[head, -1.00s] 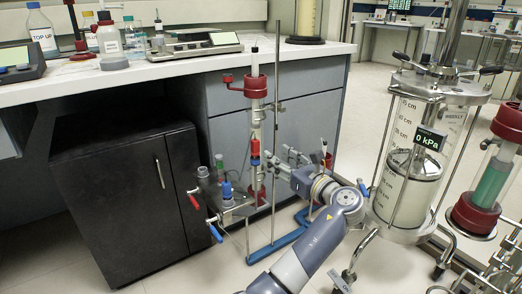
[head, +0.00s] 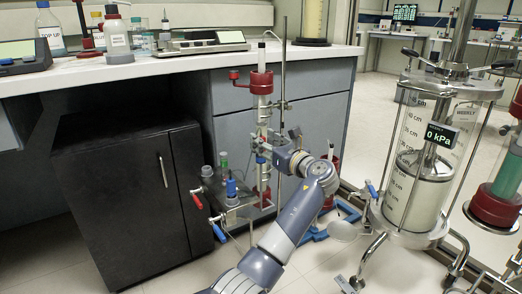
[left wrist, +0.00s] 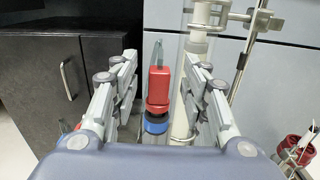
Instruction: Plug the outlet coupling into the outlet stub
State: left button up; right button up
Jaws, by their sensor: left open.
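A coupling with a red upper part and blue lower ring (left wrist: 158,88) hangs upright in the left wrist view, with a thin grey tube or hook above it. My left gripper (left wrist: 160,62) is open, one finger on each side of the coupling, with visible gaps. In the head view my left gripper (head: 268,145) is at the glass column (head: 263,115) and largely hides the coupling. The column's pale lower tube (left wrist: 196,75) stands just behind the right finger. I cannot make out the outlet stub for certain. My right gripper is not in view.
A red collar (head: 259,82) surrounds the column's top. A metal rod (head: 282,70) stands beside it on a blue base (head: 349,211). Red- and blue-handled valves (head: 218,232) project at the left. A black cabinet (head: 125,205) and large pressure column (head: 412,190) flank this area.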

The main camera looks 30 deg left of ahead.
pick_arm(q)
grip_shut()
jog(key=shift+r, duration=0.1)
